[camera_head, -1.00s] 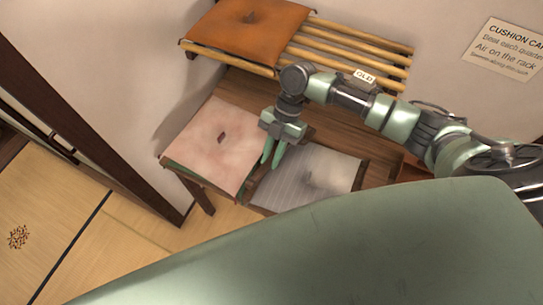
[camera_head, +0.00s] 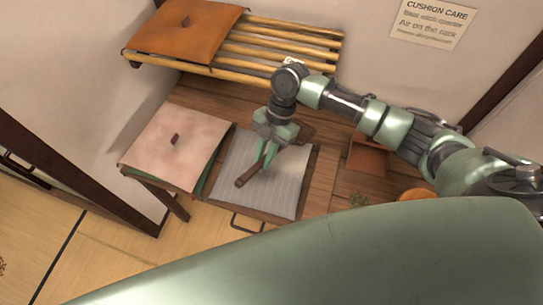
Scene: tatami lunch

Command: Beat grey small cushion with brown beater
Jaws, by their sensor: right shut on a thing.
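The grey small cushion (camera_head: 285,190), pale with fine stripes, lies flat in a low wooden tray or frame on the wooden stand. My right gripper (camera_head: 267,157) is over the cushion's upper left part, pointing down. It is shut on the brown beater (camera_head: 246,177), whose dark handle end sticks out to the lower left over the cushion. Part of the beater is hidden behind the fingers. I cannot tell whether the beater touches the cushion. My left gripper is not in view.
A pink cushion (camera_head: 172,146) lies stacked left of the grey one. A slatted bamboo rack (camera_head: 270,50) behind bears an orange-brown cushion (camera_head: 187,32). A brown box (camera_head: 368,157) stands to the right. A wall sign (camera_head: 432,20) is headed "CUSHION CARE". A green surface fills the foreground.

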